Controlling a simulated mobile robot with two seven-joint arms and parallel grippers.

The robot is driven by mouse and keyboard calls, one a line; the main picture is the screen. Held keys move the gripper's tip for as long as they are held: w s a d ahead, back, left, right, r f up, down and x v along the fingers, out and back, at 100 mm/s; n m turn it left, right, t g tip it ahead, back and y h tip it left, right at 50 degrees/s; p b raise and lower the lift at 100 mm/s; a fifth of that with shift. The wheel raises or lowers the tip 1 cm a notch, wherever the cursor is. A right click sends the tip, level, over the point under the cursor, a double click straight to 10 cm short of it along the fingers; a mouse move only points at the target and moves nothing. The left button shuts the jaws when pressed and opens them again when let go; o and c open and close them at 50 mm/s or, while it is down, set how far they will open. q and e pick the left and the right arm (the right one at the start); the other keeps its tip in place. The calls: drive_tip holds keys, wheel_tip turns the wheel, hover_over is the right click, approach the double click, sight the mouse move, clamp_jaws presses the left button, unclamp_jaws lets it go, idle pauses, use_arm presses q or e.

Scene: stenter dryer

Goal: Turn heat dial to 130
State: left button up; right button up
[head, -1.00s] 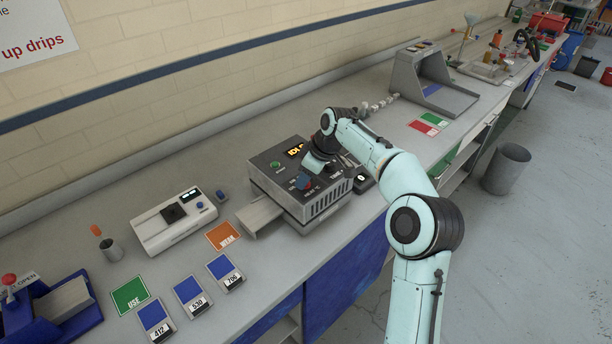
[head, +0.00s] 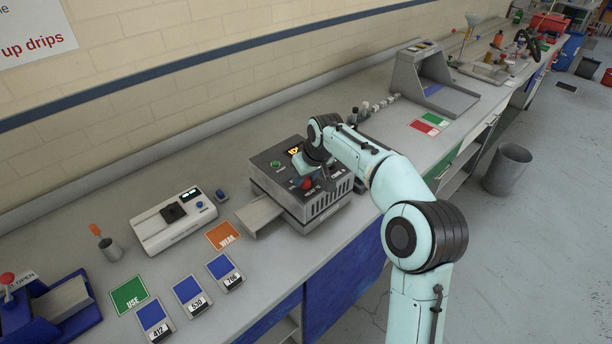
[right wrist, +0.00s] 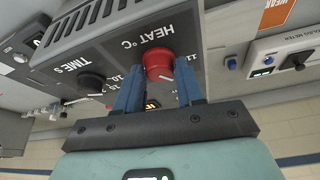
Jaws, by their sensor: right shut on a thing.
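The stenter dryer (head: 318,207) is a grey box with a dark sloped panel on the bench. Its red heat dial (right wrist: 157,60), labelled HEAT °C, has a white pointer mark and sits between the blue fingers of my right gripper (right wrist: 160,70), which is shut on it. The dial also shows as a bit of red in the head view (head: 306,184), partly covered by the gripper. The orange display (head: 295,151) is partly hidden and I cannot read it. The scale numbers by the dial are partly hidden by the fingers. My left gripper is out of view.
A black TIME S knob (right wrist: 91,82) is beside the heat dial. A green button (head: 276,164) is on the panel. A white meter (head: 175,220) and an orange WEAK card (head: 222,236) lie to the left.

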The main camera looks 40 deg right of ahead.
drive_tip(key=shift+a+m+h, duration=0.1)
drive_tip(key=shift+m+h, duration=0.3)
drive_tip(key=shift+m, duration=0.7)
drive_tip(key=o, duration=1)
drive_tip(key=p+v, duration=0.1)
drive_tip(key=v, duration=1.2)
drive_tip(key=shift+r, duration=0.25)
drive_tip(key=shift+w+a, duration=0.1)
